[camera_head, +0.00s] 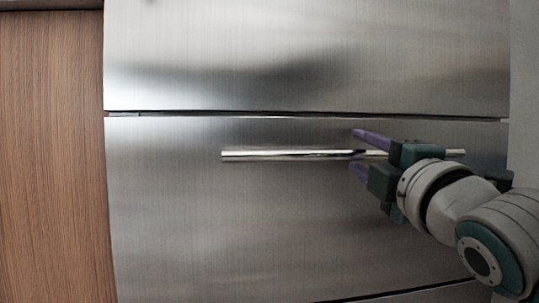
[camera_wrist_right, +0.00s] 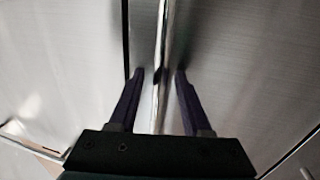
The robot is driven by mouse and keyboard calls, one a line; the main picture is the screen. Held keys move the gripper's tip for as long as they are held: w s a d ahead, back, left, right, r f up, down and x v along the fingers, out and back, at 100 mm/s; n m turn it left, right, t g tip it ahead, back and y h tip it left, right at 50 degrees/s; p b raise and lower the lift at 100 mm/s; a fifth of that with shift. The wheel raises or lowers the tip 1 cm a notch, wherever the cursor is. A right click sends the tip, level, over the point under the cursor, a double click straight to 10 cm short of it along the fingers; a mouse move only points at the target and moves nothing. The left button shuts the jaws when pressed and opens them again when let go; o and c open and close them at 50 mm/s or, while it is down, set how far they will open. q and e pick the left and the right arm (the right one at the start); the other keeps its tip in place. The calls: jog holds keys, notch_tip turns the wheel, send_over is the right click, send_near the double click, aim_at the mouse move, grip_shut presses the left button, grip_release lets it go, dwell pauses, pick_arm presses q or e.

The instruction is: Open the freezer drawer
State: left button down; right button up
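The freezer drawer (camera_head: 230,220) has a brushed steel front below a dark horizontal seam and looks closed. Its long metal bar handle (camera_head: 270,154) runs across its upper part. My right gripper (camera_head: 357,154) is at the right half of the handle, with one purple finger above the bar and one below. In the right wrist view the handle (camera_wrist_right: 162,60) runs between the two fingers of my right gripper (camera_wrist_right: 159,75), with a gap on each side. The gripper is open around the bar. My left gripper is not in view.
A steel upper door (camera_head: 300,55) sits above the seam. A wooden panel (camera_head: 52,150) stands at the left and a grey wall (camera_head: 524,90) at the right. Another metal handle (camera_wrist_right: 30,138) shows at the lower left of the right wrist view.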

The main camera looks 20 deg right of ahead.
grip_shut()
dwell(1.2)
